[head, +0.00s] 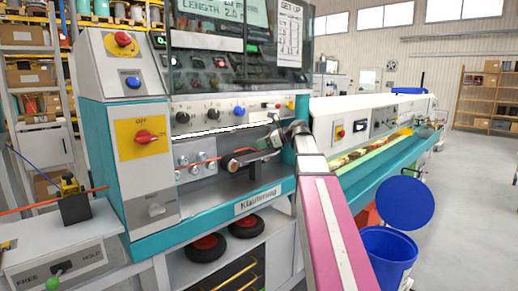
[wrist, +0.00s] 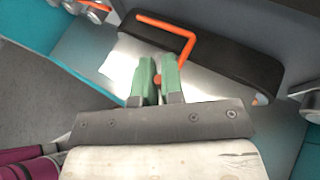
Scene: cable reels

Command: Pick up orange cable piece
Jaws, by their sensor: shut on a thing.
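My gripper (wrist: 158,82) has two green fingers close together, with a small orange bit of the orange cable piece (wrist: 157,79) between them. The fingers hide most of that piece. A bent orange cable (wrist: 170,27) lies across a black block just beyond the fingers and runs down behind the right finger. I cannot tell whether it joins the held bit. In the head view my gripper (head: 268,146) is at the machine's front recess, beside the black cylinder (head: 255,157) with an orange end. The held piece is not clear there.
Metal rollers (head: 195,165) stand left of the gripper, with orange cable running past them. The machine's control panel (head: 235,112) rises close behind. A grey ledge with a teal front lies below. A blue bin (head: 388,248) stands on the floor at right.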

